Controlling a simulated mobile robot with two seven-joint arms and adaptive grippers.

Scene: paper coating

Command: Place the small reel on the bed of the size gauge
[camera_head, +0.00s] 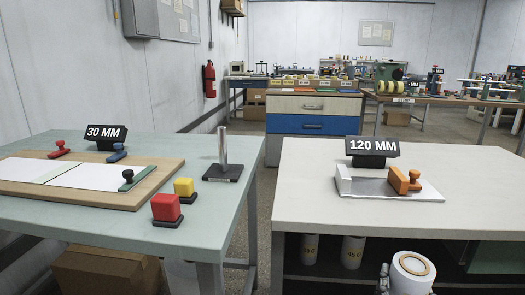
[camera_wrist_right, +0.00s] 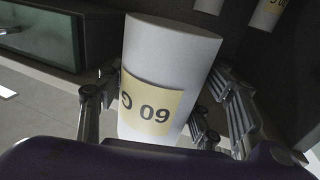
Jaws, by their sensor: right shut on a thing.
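A white reel (camera_head: 410,275) with a brown core ring stands at the bottom right of the head view, in front of the right bench. In the right wrist view the reel (camera_wrist_right: 170,60) has a tan label with dark print. My right gripper (camera_wrist_right: 165,110) is shut on it, fingers on both sides; one finger of the right gripper (camera_head: 384,280) shows in the head view. The size gauge has a flat metal bed (camera_head: 385,190) on the bench, with a white end block (camera_head: 343,180) and an orange slider (camera_head: 404,181). The bed is bare between them. My left gripper is out of view.
A "120 MM" sign (camera_head: 373,148) stands behind the gauge. The right bench top (camera_head: 310,210) is otherwise clear. More white reels (camera_head: 352,252) stand on the shelf below. The left table (camera_head: 110,235) holds a board, stamps and a metal post (camera_head: 223,150).

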